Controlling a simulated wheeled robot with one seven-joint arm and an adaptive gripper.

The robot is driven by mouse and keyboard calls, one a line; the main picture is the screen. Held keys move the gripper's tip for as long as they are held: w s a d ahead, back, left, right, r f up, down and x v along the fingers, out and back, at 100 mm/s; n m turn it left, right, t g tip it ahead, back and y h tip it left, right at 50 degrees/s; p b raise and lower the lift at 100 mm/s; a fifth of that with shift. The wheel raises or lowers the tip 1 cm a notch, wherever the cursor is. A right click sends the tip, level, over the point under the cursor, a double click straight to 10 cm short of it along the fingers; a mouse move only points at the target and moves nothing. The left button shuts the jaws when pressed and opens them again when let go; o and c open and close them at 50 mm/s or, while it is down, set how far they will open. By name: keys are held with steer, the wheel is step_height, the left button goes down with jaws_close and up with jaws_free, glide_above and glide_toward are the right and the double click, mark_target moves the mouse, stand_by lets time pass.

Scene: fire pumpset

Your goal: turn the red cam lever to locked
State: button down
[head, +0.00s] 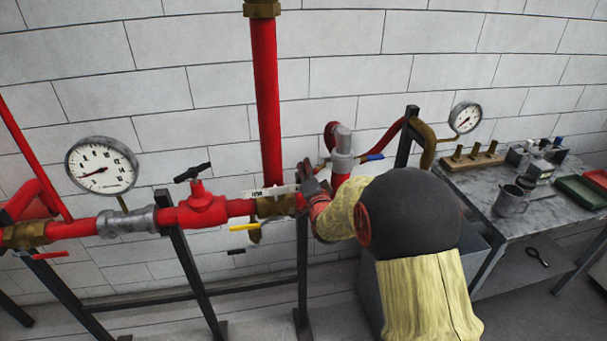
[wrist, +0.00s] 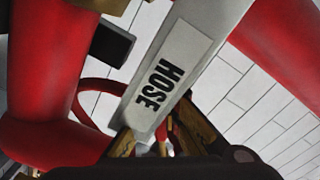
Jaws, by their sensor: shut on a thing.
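In the head view my gripper (head: 308,186) is at the red pipework, at the right end of a pale grey bar (head: 270,191) with a HOSE label. In the wrist view the bar (wrist: 165,82) runs down to between my fingertips (wrist: 152,143). My gripper appears shut on its lower end, though the contact is partly hidden. The bar is grey, not red. I cannot clearly make out a red cam lever at my gripper. My arm hides part of the pipework there. A small red handle (head: 48,256) shows at the far left.
A red valve with a black handle (head: 192,173) and a yellow lever (head: 252,227) are left of my gripper. A blue-tipped handle (head: 373,157) is close on the right. A vertical red pipe (head: 266,95) rises behind. A bench (head: 478,203) with small items stands right.

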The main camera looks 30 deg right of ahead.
mark_target(317, 173)
steer(key=f+n+b, duration=0.1)
steer(key=d+n+b, duration=0.1)
steer(key=n+b, duration=0.1)
steer(key=d+f+n+b, duration=0.1)
steer(key=shift+s+f, duration=0.3)
steer(key=shift+f, duration=0.05)
steer(key=shift+s+d+f+n+b, duration=0.15)
steer(key=shift+d+n+b, duration=0.25)
steer(key=shift+n+b, duration=0.5)
steer(key=shift+s+d+f+n+b, duration=0.15)
steer(key=shift+d+n+b, duration=0.2)
steer(key=shift+n+b, duration=0.55)
steer(key=c, duration=1.9)
jaws_free()
steer(key=shift+r+n, duration=0.15)
steer(key=shift+n, duration=0.15)
steer(key=shift+w+r, duration=0.1)
